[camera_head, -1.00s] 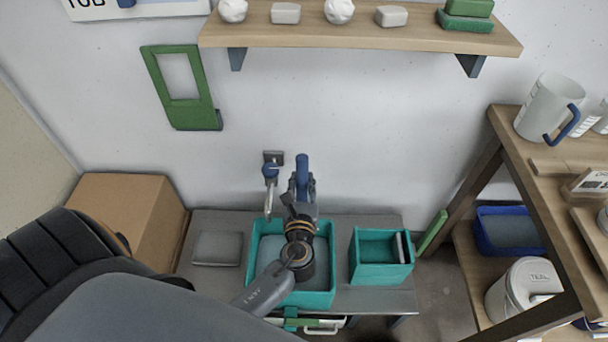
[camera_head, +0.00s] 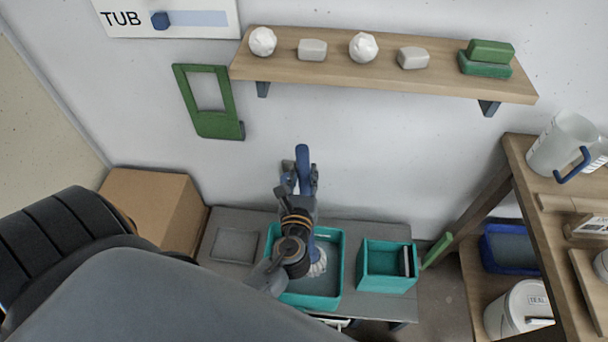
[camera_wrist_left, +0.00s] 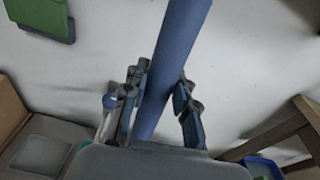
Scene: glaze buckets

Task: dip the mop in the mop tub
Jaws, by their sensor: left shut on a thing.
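The mop shows as a blue handle (camera_head: 302,160) and a whitish head (camera_head: 317,262). My left gripper (camera_head: 302,186) is shut around the handle, which stands roughly upright. In the left wrist view the blue handle (camera_wrist_left: 170,65) passes between the fingers of the left gripper (camera_wrist_left: 160,100). The mop head is inside the outline of the teal tub (camera_head: 336,275), which holds a grey-blue surface. My arm hides the tub's left part, and I cannot tell how deep the head sits. My right gripper is out of view.
The tub stands on a grey bench (camera_head: 350,228) beside a smaller teal bin (camera_head: 385,283). A cardboard box (camera_head: 150,205) is at left. A wooden shelf (camera_head: 380,75) hangs above. A wooden rack (camera_head: 530,165) with a jug (camera_head: 560,145) stands at right.

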